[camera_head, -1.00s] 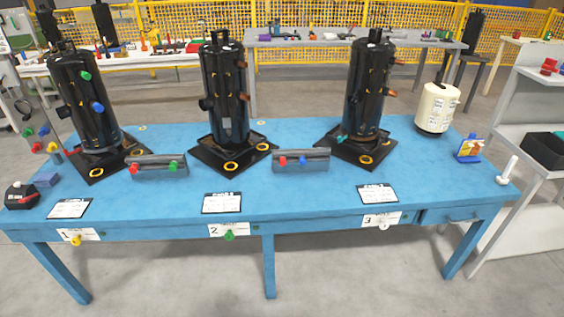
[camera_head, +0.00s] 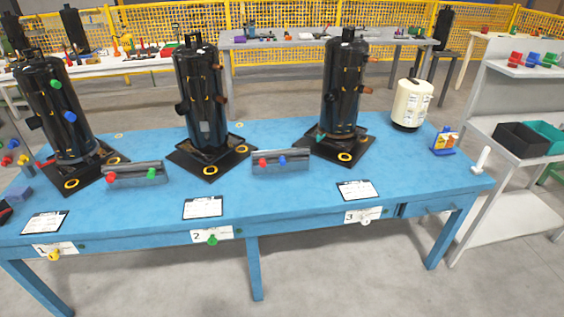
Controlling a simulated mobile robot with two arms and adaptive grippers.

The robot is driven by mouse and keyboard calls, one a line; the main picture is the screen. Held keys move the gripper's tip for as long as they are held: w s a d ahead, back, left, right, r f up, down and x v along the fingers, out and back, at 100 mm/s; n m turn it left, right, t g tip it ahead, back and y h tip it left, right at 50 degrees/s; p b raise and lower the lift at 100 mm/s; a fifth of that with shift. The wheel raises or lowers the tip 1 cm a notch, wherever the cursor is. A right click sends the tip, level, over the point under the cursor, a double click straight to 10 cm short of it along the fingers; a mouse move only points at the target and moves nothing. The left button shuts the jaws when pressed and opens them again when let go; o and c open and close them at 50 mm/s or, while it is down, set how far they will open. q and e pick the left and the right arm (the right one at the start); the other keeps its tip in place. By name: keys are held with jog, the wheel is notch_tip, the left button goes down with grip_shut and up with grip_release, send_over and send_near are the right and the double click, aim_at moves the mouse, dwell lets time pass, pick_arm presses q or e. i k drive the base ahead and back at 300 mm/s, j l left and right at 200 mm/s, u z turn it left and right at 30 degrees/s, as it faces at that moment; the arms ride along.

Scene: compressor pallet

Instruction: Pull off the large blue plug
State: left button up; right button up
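The large blue plug (camera_head: 70,116) sits on the side of the left black compressor (camera_head: 52,125), below a green plug (camera_head: 55,84). Another blue plug (camera_head: 282,160) stands beside a red plug on the grey holder between the middle compressor (camera_head: 204,100) and the right compressor (camera_head: 344,90). A further blue plug (camera_head: 536,58) is on the top shelf at the right. Neither of my grippers shows in the head view.
The blue table (camera_head: 130,215) carries the compressors on black bases, a cream canister (camera_head: 410,104) and paper cards. A grey shelf unit (camera_head: 510,100) with bins stands right. The table's front strip is mostly clear, with floor before it.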

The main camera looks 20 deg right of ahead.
aim_at(69, 116)
jog(key=i+j+z, duration=0.1)
jog(key=i+j, duration=0.15)
jog(key=i+j+z, duration=0.15)
jog(key=j, duration=0.2)
jog(key=i+j+z, duration=0.1)
jog(key=i+j, duration=0.15)
jog(key=i+j+z, duration=0.1)
jog(key=j, duration=0.3)
jog(key=i+j+z, duration=0.25)
jog(key=i+j, duration=0.2)
jog(key=j, duration=0.3)
